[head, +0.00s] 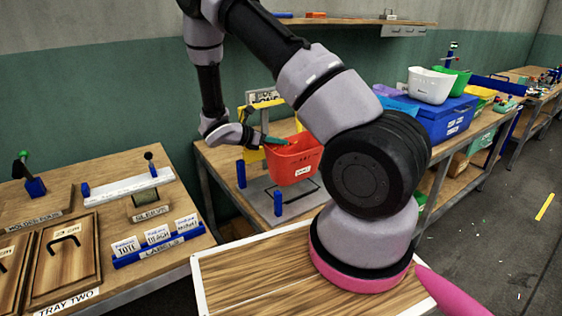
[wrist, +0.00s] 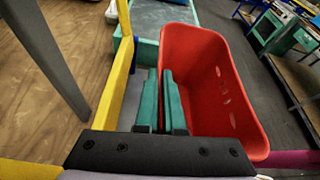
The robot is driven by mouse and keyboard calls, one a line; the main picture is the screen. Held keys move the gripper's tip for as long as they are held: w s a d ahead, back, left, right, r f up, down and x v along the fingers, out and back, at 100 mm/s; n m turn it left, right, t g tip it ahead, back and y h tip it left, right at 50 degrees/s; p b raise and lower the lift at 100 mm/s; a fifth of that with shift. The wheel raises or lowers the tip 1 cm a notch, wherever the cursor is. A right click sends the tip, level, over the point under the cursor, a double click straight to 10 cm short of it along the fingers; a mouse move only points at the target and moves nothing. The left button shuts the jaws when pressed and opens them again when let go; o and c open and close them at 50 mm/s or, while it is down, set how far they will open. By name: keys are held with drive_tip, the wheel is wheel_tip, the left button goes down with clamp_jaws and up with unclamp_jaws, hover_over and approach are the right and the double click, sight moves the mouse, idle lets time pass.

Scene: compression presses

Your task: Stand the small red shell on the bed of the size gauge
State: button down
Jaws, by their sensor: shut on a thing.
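The small red shell (head: 293,161) is an open-topped red bin with a small label on its front. My gripper (head: 263,139) is shut on its upper left wall. In the wrist view, the teal fingers (wrist: 159,102) pinch the rim of the red shell (wrist: 215,85), which is upright and looks empty. The size gauge has a grey bed (head: 258,200) with a dark rectangular outline, blue posts and a yellow frame (head: 250,155) behind. The shell hangs over the bed's back part; I cannot tell the exact gap beneath it.
A blue bin (head: 440,117) with white, green and purple tubs stands on the bench to the right. A left bench holds a label rack (head: 158,247) and wooden trays (head: 63,258). A shelf (head: 350,24) runs above. The bed's front is clear between blue posts.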

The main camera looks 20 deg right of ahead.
drive_tip(key=shift+f, duration=2.55)
drive_tip(key=c, duration=1)
unclamp_jaws()
drive_tip(key=shift+f, duration=0.1)
